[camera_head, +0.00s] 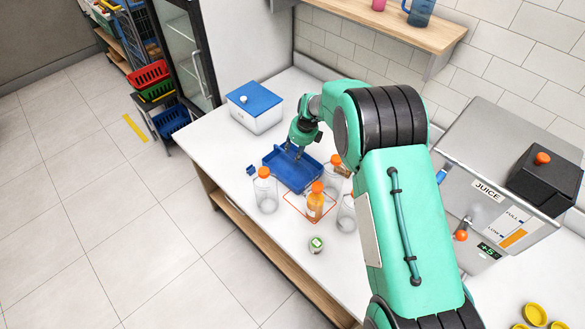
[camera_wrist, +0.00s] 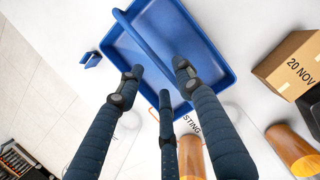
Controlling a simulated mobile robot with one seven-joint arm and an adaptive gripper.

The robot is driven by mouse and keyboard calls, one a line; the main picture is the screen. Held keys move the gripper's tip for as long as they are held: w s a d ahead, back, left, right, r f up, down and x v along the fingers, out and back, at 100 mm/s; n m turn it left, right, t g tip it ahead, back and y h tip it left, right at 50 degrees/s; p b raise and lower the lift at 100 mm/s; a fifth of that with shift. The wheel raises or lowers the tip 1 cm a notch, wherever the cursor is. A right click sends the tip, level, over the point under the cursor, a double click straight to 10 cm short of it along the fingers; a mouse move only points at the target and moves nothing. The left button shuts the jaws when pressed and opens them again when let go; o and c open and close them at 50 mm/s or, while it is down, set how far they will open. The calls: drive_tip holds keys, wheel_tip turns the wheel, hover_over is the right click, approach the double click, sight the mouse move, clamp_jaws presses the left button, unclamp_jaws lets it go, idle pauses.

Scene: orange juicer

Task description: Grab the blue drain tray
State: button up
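The blue drain tray (camera_head: 293,177) lies on the white counter in the head view, under my gripper (camera_head: 297,150). In the wrist view the tray (camera_wrist: 205,42) fills the upper middle, with a raised blue bar running across it. My gripper (camera_wrist: 160,78) has three dark fingers, spread apart and open over the tray. The bar passes between the left and right fingertips. I cannot tell whether any finger touches it. The fingers hide part of the tray's near side.
Clear bottles with orange caps (camera_head: 265,192) stand close in front and right of the tray. A blue-lidded white box (camera_head: 255,108) stands behind left. A small blue piece (camera_wrist: 91,59) lies beside the tray. The juicer (camera_head: 490,190) stands right.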

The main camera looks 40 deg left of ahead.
sight(292, 158)
drive_tip(key=shift+a+f, duration=0.1)
drive_tip(key=shift+f, duration=0.25)
drive_tip(key=shift+x, duration=2.6)
drive_tip(key=shift+s, duration=0.1)
drive_tip(key=shift+c, duration=0.5)
clamp_jaws()
